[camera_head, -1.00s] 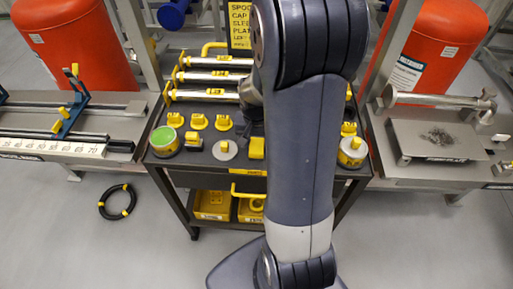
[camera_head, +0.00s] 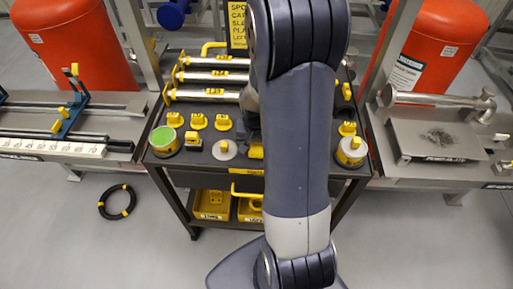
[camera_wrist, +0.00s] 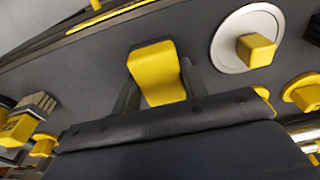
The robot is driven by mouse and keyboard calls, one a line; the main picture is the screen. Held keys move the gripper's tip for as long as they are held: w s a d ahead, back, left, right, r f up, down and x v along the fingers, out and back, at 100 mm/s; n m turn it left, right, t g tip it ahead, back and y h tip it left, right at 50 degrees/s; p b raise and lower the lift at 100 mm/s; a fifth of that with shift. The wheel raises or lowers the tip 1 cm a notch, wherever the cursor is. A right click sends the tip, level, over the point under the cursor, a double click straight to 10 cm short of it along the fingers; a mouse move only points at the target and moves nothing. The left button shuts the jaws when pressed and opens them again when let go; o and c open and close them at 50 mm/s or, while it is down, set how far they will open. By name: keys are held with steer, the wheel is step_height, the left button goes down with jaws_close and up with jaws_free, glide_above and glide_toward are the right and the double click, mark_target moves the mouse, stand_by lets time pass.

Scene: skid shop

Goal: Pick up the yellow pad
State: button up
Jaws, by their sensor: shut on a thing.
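The yellow pad (camera_wrist: 157,72) is a blocky piece with a bent top face, between my two dark fingers in the wrist view. My gripper (camera_wrist: 160,90) is shut on it, with a finger against each side. In the head view, part of the yellow pad (camera_head: 256,151) shows at the left edge of my arm, near the front of the dark cart top. The arm hides most of the gripper there. I cannot tell whether the pad's underside is clear of the cart.
A round grey disc with a yellow knob (camera_head: 224,149) sits close to the left of the pad. Yellow-capped pieces (camera_head: 198,121), a green-topped tin (camera_head: 165,140) and a white-topped tin (camera_head: 351,150) stand on the cart. Metal bars (camera_head: 213,77) lie behind. Yellow bins (camera_head: 212,204) sit below.

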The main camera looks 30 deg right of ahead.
mark_target(256, 145)
steer(key=shift+c, duration=1.1)
step_height(256, 145, up, 10)
steer(key=shift+r, duration=0.1)
steer(key=o, duration=0.4)
steer(key=c, duration=0.3)
